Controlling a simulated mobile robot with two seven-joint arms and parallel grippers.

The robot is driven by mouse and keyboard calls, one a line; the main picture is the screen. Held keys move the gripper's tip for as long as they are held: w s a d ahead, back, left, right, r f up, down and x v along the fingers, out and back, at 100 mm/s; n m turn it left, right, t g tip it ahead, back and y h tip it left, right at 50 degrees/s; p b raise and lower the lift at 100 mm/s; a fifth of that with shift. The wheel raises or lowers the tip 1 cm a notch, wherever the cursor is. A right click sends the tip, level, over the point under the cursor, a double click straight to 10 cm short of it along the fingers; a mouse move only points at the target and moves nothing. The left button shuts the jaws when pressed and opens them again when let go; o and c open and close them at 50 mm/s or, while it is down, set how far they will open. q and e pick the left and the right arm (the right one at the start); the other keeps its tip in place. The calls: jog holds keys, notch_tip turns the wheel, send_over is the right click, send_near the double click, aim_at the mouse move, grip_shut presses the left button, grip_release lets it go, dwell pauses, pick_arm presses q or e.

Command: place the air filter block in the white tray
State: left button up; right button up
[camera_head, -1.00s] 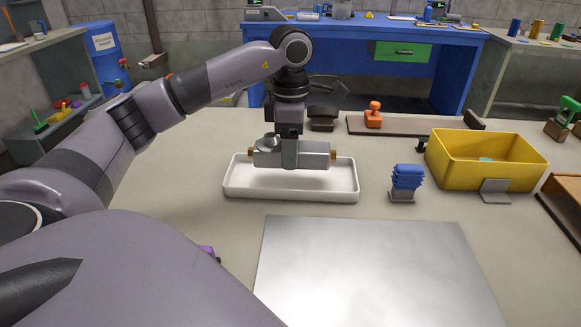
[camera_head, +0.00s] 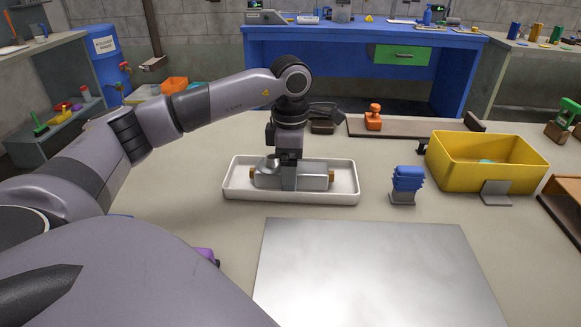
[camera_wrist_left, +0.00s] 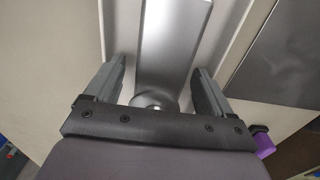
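The air filter block (camera_head: 315,178) is a grey metal body with brass-coloured ends. It lies lengthwise inside the white tray (camera_head: 345,197), low down within the walls. My left gripper (camera_head: 289,182) points down over the block's middle, one finger in front of its near side. In the left wrist view, the block (camera_wrist_left: 170,45) lies between the fingers of my left gripper (camera_wrist_left: 159,68). The fingers are apart, with a visible gap beside the block at the left finger. The block's underside is hidden. My right gripper is out of view.
A metal plate (camera_head: 375,275) lies in front of the tray. A blue-topped object (camera_head: 407,179) and a yellow bin (camera_head: 488,182) stand to the right. An orange-handled stamp-like object (camera_head: 374,117) stands behind. A purple item (camera_head: 206,253) is partly hidden by my body.

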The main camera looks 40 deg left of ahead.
pick_arm(q)
jog(key=shift+r, duration=0.5)
notch_tip(320, 180, up, 11)
jog(key=p, duration=0.2)
jog(key=shift+r, duration=0.15)
dwell(0.3)
